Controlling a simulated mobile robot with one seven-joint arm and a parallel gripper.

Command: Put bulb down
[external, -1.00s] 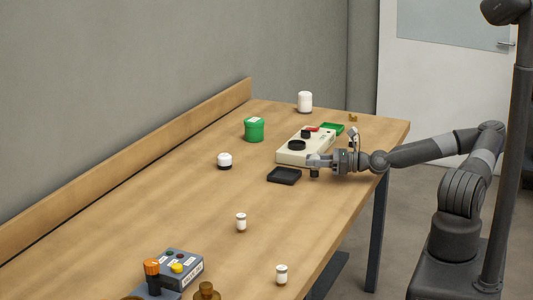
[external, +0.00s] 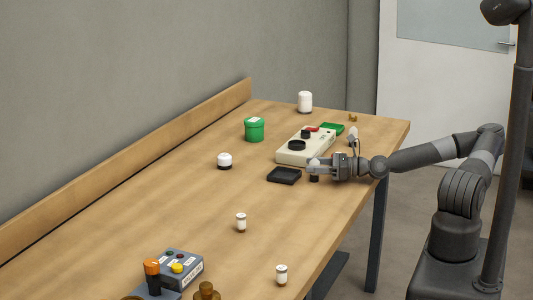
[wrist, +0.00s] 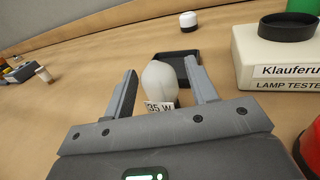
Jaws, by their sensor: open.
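A white bulb (wrist: 160,82) with a "35 W" label is between the fingers of my gripper (wrist: 161,70) in the wrist view. The fingers are open, with a gap visible on both sides of it. In the external view my gripper (external: 315,167) is low over the table, and the bulb's dark base (external: 314,179) shows below the fingers, at or very near the tabletop. The bulb appears upright. A shallow black tray (external: 284,176) lies just left of it; it is behind the bulb in the wrist view (wrist: 195,54).
The cream lamp tester (external: 292,157) with a black ring stands close behind my gripper. A green container (external: 254,130), white-topped small items (external: 225,160) and a control box (external: 181,265) stand farther off. The table's middle is mostly clear.

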